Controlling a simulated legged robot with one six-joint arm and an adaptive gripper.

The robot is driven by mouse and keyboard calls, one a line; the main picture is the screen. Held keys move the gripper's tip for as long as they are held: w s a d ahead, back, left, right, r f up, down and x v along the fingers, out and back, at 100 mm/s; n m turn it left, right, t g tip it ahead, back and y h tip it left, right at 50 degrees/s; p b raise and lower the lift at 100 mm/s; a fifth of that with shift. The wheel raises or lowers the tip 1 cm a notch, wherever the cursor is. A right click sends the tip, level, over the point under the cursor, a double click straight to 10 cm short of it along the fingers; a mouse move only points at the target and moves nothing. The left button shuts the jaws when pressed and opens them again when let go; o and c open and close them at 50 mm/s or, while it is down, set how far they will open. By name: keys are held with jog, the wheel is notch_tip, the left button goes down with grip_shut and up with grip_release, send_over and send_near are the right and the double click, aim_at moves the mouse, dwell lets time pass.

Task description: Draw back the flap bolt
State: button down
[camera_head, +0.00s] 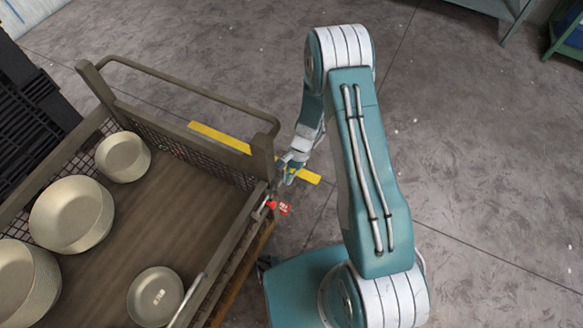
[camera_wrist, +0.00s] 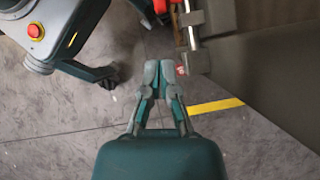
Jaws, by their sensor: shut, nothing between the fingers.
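The flap bolt shows in the wrist view as a thin silver rod (camera_wrist: 192,38) running through grey brackets at the corner of the cart, with red parts near its upper end. In the head view my gripper (camera_head: 287,172) is just outside the corner post, partly hidden by my wrist.
The mesh-sided cart (camera_head: 200,225) holds several stacks of pale bowls (camera_head: 72,214). Its tube rail rises by the post. A yellow floor stripe (camera_head: 222,139) passes beneath. Black crates (camera_head: 30,100) stand at far left. The floor right of my arm is clear.

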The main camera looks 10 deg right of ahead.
jog(key=s+a+f, duration=0.3)
jog(key=a+f, duration=0.1)
jog(key=shift+s, duration=0.2)
jog(key=shift+f, duration=0.1)
